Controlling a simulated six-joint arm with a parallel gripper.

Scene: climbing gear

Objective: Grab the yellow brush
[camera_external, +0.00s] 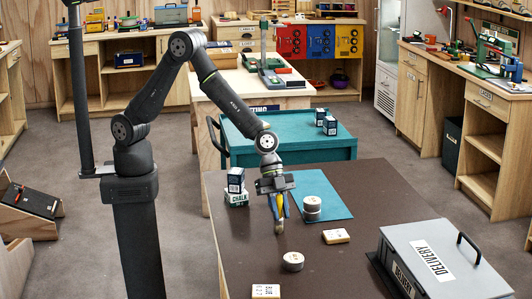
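The yellow brush (280,208) is in the camera_external view, on or just above the brown tabletop near the table's middle left. The gripper body hides the brush's far end. The picture is too small to tell whether the fingers are closed on the brush or whether it is lifted.
A grey delivery box (445,265) stands right.

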